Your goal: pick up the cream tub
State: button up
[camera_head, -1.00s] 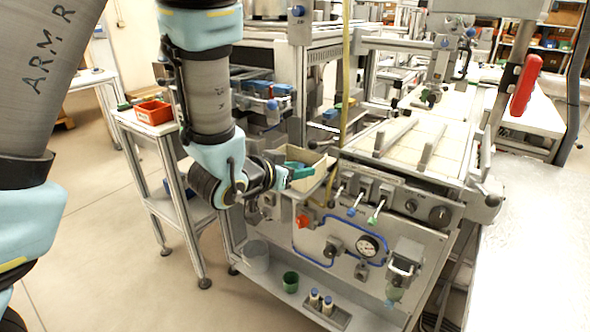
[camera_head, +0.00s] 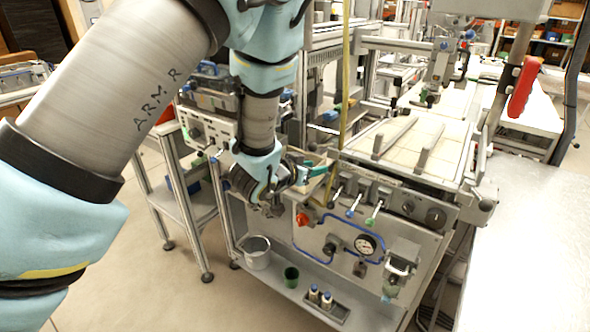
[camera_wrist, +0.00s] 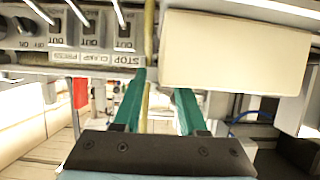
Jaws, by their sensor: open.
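The cream tub (camera_wrist: 235,52) shows in the wrist view as a plain pale block at the upper right, past the fingertips. In the head view it is mostly hidden behind my arm and gripper. In the head view my gripper (camera_head: 318,170) is at the upper left of the machine's front panel.
A row of levers and switches (camera_head: 358,200) is close to the right of my gripper. A yellow upright hose (camera_head: 346,90) stands beside it. Below, a shelf holds a white bucket (camera_head: 257,254), a green cup (camera_head: 291,277) and small bottles (camera_head: 320,298).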

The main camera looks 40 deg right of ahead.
grip_shut()
dwell(1.4)
